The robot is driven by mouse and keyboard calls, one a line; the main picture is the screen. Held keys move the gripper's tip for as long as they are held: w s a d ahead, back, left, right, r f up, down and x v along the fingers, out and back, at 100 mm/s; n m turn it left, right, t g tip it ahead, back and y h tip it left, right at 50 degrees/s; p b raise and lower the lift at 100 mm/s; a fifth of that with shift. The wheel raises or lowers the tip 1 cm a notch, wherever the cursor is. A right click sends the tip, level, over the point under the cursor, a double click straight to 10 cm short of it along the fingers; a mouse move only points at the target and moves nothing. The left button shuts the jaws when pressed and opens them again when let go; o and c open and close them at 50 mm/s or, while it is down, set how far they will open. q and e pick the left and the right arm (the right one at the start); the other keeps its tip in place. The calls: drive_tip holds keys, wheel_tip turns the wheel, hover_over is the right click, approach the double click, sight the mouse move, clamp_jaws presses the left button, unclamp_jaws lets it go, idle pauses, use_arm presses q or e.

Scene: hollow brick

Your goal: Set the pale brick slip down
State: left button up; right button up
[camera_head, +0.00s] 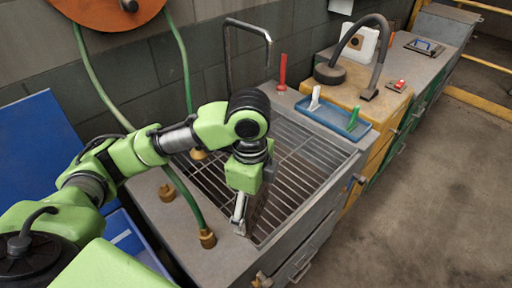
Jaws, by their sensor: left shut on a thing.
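My left gripper (240,222) points down over the near edge of the metal grating (301,165). Its fingers are shut on a thin grey-brown piece (257,207), which looks like the brick slip. The piece stands roughly upright beside the fingers, and they partly hide it. I cannot tell whether its lower edge touches the grating or the grey rim. My right gripper is not in view.
A bent tap (229,55) rises behind the grating. A green hose (184,180) with brass ends hangs left of it. A red upright tool (283,72) and a blue tray (331,117) with brushes stand beyond. The grating's right part is clear.

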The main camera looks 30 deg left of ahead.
use_arm(q)
drive_tip(key=m, duration=0.1)
drive_tip(key=r+m+p, duration=0.1)
drive_tip(key=m, duration=0.1)
drive_tip(key=shift+w+r+m, duration=0.2)
drive_tip(key=shift+r+m, duration=0.1)
drive_tip(key=shift+m, duration=0.1)
drive_tip(key=shift+m+p, duration=0.3)
drive_tip(key=shift+p, duration=0.05)
drive_tip(key=shift+w+a, duration=0.15)
drive_tip(key=shift+w, duration=0.05)
drive_tip(key=w+a+f+p, duration=0.1)
drive_tip(key=w+a+f, duration=0.1)
drive_tip(key=w+f, duration=0.1)
drive_tip(key=w+a+f+p, duration=0.1)
drive_tip(key=w+a+f, duration=0.1)
drive_tip(key=w+f, duration=0.1)
drive_tip(key=w+a+f+p, duration=0.1)
drive_tip(key=w+a+f, duration=0.1)
drive_tip(key=w, duration=0.3)
drive_tip(key=shift+w+a+f, duration=0.15)
drive_tip(key=shift+f, duration=0.25)
drive_tip(key=shift+w+a+f, duration=0.1)
drive_tip(key=shift+w+f, duration=0.05)
drive_tip(key=shift+f, duration=0.2)
wheel_tip(320, 180, down, 3)
drive_tip(key=shift+w+a+r+p, duration=0.1)
drive_tip(key=shift+p, duration=0.85)
drive_tip(key=shift+f, duration=0.35)
drive_tip(key=shift+f, duration=0.15)
